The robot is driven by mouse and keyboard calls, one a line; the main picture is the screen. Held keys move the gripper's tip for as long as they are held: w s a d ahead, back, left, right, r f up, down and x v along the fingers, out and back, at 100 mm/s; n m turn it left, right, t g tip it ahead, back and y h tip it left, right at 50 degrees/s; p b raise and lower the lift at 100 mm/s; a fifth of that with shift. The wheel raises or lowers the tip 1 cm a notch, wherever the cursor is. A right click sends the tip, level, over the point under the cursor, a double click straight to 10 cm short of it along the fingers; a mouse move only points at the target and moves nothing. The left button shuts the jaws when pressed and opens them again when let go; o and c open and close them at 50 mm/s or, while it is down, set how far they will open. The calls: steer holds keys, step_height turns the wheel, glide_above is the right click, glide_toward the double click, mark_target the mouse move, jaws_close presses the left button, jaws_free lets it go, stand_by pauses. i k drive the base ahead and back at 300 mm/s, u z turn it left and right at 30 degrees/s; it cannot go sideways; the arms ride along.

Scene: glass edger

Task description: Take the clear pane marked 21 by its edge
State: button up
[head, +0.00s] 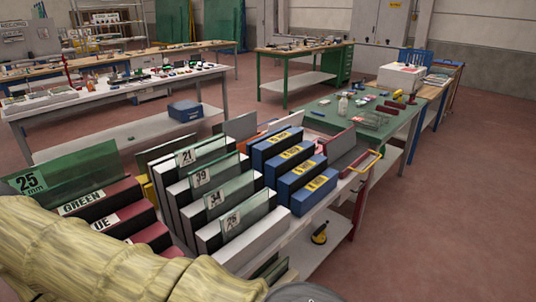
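The pane marked 21 (212,150) is a thin greenish clear sheet standing on edge in a white and black slotted rack (165,182). It is the farthest of the numbered panes in this rack. Its label sits near its left end, and its upper edge is exposed. Its lower part is hidden in the slot. My gripper cannot be made out in the head view, and nothing is seen touching the pane.
Left are dark red blocks labelled GREEN (112,204) and a green pane marked 25 mm (75,178). Blue blocks with yellow labels (293,180) stand close on the right. A yellow and black tool (320,234) lies on the lower shelf. A green-topped table (330,115) stands behind.

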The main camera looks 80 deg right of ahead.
mark_target(189, 159)
steer(key=z, duration=1.6)
